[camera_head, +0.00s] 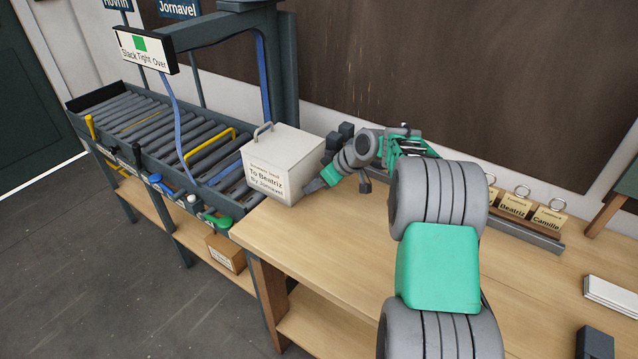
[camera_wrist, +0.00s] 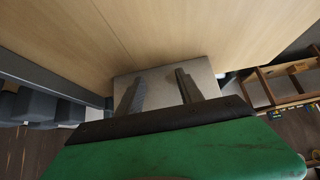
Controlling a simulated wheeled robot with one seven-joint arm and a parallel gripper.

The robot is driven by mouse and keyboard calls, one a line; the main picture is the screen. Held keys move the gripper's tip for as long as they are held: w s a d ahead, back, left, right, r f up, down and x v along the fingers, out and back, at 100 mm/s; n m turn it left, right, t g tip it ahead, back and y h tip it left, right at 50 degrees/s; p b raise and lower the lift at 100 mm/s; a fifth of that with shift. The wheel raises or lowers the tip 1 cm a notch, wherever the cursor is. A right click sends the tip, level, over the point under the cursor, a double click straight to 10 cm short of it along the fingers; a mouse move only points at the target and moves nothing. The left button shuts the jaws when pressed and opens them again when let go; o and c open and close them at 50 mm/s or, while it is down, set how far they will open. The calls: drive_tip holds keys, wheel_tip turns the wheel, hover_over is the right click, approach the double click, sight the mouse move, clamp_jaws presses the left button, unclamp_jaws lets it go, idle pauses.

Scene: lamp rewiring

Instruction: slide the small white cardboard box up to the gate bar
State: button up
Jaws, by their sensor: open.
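The small white cardboard box (camera_head: 272,168), with a grey handle on top and "To Beatriz, By Jornavel" on its front, stands upright where the wooden table meets the roller conveyor. A yellow bar (camera_head: 211,143), which looks like the gate bar, stands across the rollers to the left of the box, with a gap between them. My gripper (camera_head: 312,187) is low at the right side of the box. In the wrist view my gripper (camera_wrist: 159,77) has its two fingers spread, with the pale box face (camera_wrist: 163,86) in front of them. I cannot tell whether they touch it.
The roller conveyor (camera_head: 148,122) runs away to the left beneath a "Slack Tight Over" sign (camera_head: 146,50). A blue cord hangs beside it. Tagged pieces (camera_head: 514,203) stand in a rack at the back right. The front of the table (camera_head: 310,245) is clear.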

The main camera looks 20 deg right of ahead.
drive_tip(key=w+a, duration=0.4)
drive_tip(key=w, duration=0.1)
drive_tip(key=shift+w, duration=0.1)
